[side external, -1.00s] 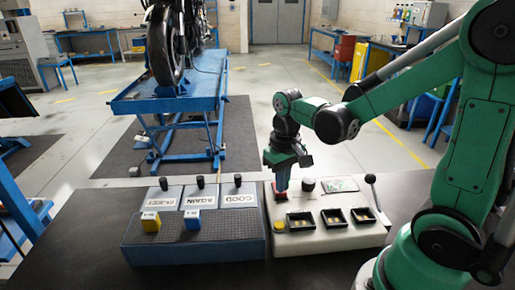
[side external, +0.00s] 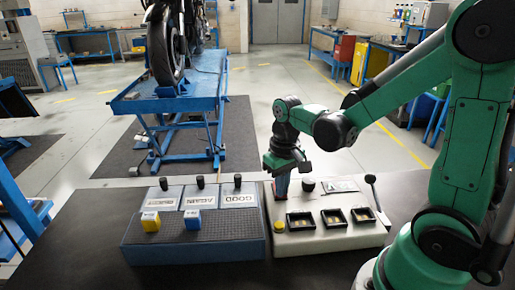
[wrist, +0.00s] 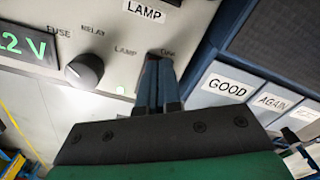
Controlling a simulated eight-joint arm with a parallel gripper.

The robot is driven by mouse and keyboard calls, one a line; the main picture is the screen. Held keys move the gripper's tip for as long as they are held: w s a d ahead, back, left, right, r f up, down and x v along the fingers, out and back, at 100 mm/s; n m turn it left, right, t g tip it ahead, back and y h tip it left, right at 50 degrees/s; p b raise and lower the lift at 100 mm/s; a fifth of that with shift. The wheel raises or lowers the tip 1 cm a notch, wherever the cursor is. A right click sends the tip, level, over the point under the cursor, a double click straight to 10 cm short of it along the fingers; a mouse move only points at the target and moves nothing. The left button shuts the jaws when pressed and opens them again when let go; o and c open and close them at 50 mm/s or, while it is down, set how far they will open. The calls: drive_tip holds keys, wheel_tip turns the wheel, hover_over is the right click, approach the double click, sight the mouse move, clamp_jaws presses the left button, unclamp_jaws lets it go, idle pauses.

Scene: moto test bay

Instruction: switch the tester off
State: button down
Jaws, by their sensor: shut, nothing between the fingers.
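The tester is a pale box (side external: 318,244) on the right of the dark bench, and its panel (wrist: 105,50) fills the upper left of the wrist view. It has a black knob (side external: 308,184), also in the wrist view (wrist: 84,70), set among FUSE, RELAY and LAMP labels. Its display (wrist: 28,45) shows green "12 V". My gripper (side external: 282,191) is shut and empty, pointing down at the panel's back left corner. In the wrist view its fingertips (wrist: 158,60) reach the panel beside the knob and hide what lies under them. I cannot tell whether they touch.
A lever (side external: 371,180) stands at the tester's right, a yellow button (side external: 279,226) at its front left. Bare bench lies in front.

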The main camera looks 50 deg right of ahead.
drive_tip(key=shift+f, duration=0.25)
wheel_tip(320, 180, up, 7)
idle(0.8)
drive_tip(key=a+n+t, duration=0.1)
drive_tip(key=a+t, duration=0.1)
drive_tip(key=a+r+n+t, duration=0.1)
drive_tip(key=t, duration=0.1)
drive_tip(key=a+n+t, duration=0.1)
drive_tip(key=a+t, duration=0.1)
drive_tip(key=t, duration=0.1)
drive_tip(key=shift+s+a+r, duration=0.15)
drive_tip(key=shift+s+a, duration=0.15)
drive_tip(key=shift+s, duration=0.1)
idle(0.7)
